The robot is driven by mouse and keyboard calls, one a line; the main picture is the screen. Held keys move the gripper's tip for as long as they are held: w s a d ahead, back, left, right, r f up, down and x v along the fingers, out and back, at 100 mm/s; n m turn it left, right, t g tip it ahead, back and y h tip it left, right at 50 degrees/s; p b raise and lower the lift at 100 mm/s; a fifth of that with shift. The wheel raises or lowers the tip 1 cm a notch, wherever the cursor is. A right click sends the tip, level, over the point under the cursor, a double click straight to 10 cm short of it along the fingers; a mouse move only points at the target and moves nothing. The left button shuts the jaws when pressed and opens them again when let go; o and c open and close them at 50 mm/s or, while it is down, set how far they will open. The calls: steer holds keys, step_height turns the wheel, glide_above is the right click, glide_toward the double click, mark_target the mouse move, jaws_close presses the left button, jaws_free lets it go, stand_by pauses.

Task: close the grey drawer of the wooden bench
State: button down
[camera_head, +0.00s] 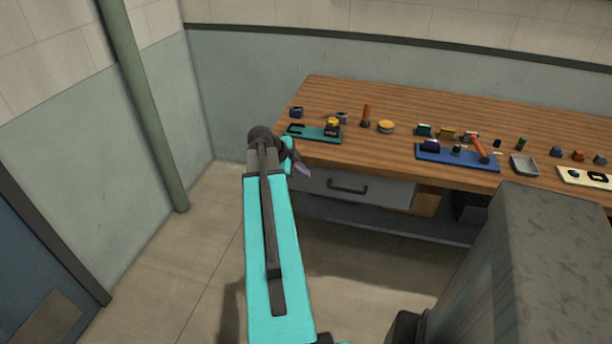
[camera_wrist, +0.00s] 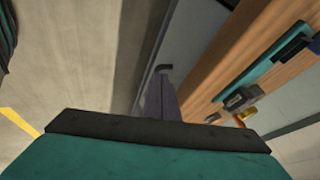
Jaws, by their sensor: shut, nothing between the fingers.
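The wooden bench (camera_head: 360,92) stands against the wall, with the grey drawer (camera_head: 390,192) under the left part of its top. The drawer's front carries a dark handle (camera_head: 347,188). How far the drawer stands out is hard to tell. My gripper (camera_head: 302,169) has purple fingers and is shut and empty, at the drawer's left end in the head view, partly hidden by my arm. In the wrist view my fingers (camera_wrist: 160,92) overlap the grey drawer front (camera_wrist: 190,45), close to the handle (camera_wrist: 164,68). Contact cannot be made out.
The bench top holds a green tray (camera_head: 300,132), a blue tray (camera_head: 430,156), a grey dish (camera_head: 524,165) and several small items. A lower shelf (camera_head: 400,222) runs beneath the drawer. A green pipe (camera_head: 148,110) stands at the left. Bare floor lies before the bench.

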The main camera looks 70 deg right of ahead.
stand_by(0.3)
steer(key=w+a+f+n+t+y, duration=0.1)
steer(key=w+a+f+n, duration=0.4)
steer(key=a+f, duration=0.45)
steer(key=w+a+f+n+y, duration=0.1)
steer(key=w+a+f+n, duration=0.55)
steer(key=a, duration=0.55)
steer(key=w+a+f+n+t+y, duration=0.15)
steer(key=w+a+f+n, duration=0.3)
steer(key=a+f, duration=0.45)
steer(key=s+a+f+n+g+y, duration=0.15)
steer(key=a+f+n, duration=0.25)
steer(key=a, duration=0.5)
steer(key=s+a+f+n, duration=0.2)
steer(key=a+f+n, duration=0.2)
steer(key=a, duration=0.5)
steer(key=s+a+f+n+g, duration=0.1)
steer(key=s+a+f+n, duration=0.2)
steer(key=a, duration=0.4)
steer(key=s+a+f+n+g+y, duration=0.1)
steer(key=s+a+f+n, duration=0.2)
steer(key=s+a+n, duration=0.3)
steer(key=shift+s+a, duration=1.05)
steer(key=shift+s, duration=0.15)
